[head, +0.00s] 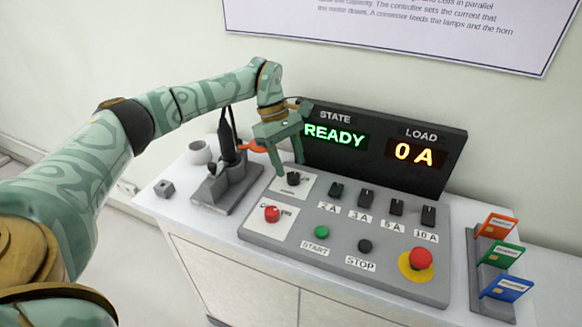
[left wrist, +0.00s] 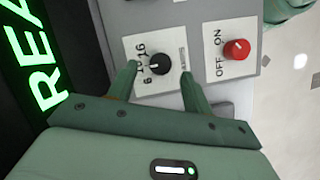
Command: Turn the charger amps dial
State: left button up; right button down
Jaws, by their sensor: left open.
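The charger amps dial is a black knob (head: 293,178) on a white plate at the upper left of the grey control panel (head: 330,222). In the left wrist view the black knob (left wrist: 159,64) has a white mark and printed numbers, 6 and 16 among them, beside it. My left gripper (head: 285,162) is open above the knob. In the left wrist view its fingers (left wrist: 158,68) stand on either side of the knob, apart from it. Whether the fingertips are level with the knob is hard to tell. My right gripper is not in view.
A red ON/OFF knob (head: 272,214) sits just below the dial. A black display (head: 385,146) reading READY and 0 A rises behind the panel. A grey tool stand (head: 226,188) is at the left, and a card rack (head: 480,270) at the right.

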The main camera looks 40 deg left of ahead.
pick_arm(q)
jog(key=s+p+v, duration=0.1)
jog(key=p+v, duration=0.1)
jog(key=v, duration=1.1)
jog(key=shift+w+r+p, duration=0.2)
jog(key=shift+w+p, duration=0.2)
jog(key=shift+w, duration=0.05)
